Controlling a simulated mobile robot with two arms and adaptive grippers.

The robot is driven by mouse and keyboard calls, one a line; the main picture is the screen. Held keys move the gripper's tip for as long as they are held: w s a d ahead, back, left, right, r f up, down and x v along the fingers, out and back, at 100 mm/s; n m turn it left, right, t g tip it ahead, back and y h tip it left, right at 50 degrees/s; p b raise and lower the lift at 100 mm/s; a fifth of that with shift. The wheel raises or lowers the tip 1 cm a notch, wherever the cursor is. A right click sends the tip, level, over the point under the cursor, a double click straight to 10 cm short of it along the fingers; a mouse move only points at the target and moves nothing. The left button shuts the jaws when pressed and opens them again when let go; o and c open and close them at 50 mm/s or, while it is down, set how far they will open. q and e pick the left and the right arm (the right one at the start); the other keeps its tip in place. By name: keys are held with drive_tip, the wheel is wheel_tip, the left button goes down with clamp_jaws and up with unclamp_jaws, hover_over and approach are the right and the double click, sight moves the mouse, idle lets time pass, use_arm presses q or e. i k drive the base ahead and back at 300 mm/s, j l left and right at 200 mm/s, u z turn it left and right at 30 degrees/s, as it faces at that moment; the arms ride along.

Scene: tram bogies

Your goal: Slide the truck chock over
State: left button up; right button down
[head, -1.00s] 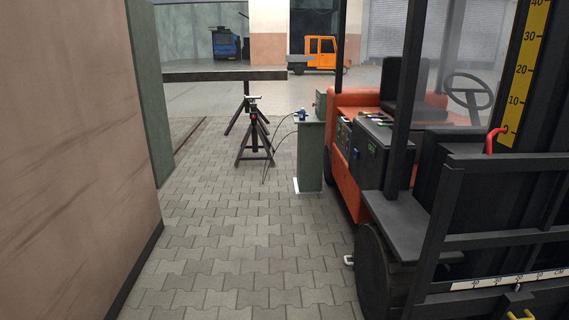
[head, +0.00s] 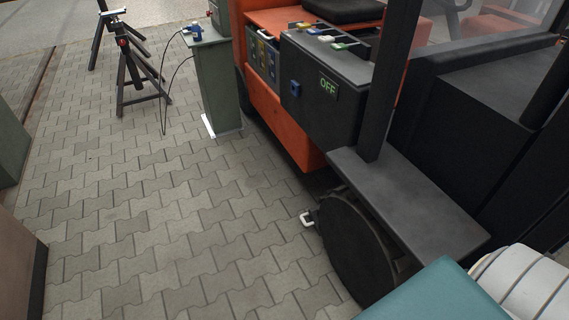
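A small part with a pale handle, which looks like the truck chock (head: 307,219), sits on the paving at the left side of the front wheel (head: 352,250) of the orange and black forklift truck (head: 330,90). Its dark body is mostly hidden by or merges with the wheel, so I cannot tell whether it touches the tyre. Neither of my grippers is in view.
A grey-green pedestal (head: 215,85) with a blue connector and cables stands left of the truck. A black stand (head: 133,75) is further left. A dark-based wall (head: 22,262) is at the lower left. The paving (head: 150,220) between is clear.

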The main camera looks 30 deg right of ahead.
sight(311, 215)
drive_tip(key=i+z, duration=0.25)
drive_tip(key=i, duration=0.25)
drive_tip(key=i+j+z, duration=0.2)
drive_tip(key=i, duration=0.25)
drive_tip(key=i+j+z, duration=0.25)
drive_tip(key=i, duration=0.2)
drive_tip(key=i+j+z, duration=0.25)
drive_tip(key=i+j, duration=0.1)
drive_tip(key=i, duration=0.1)
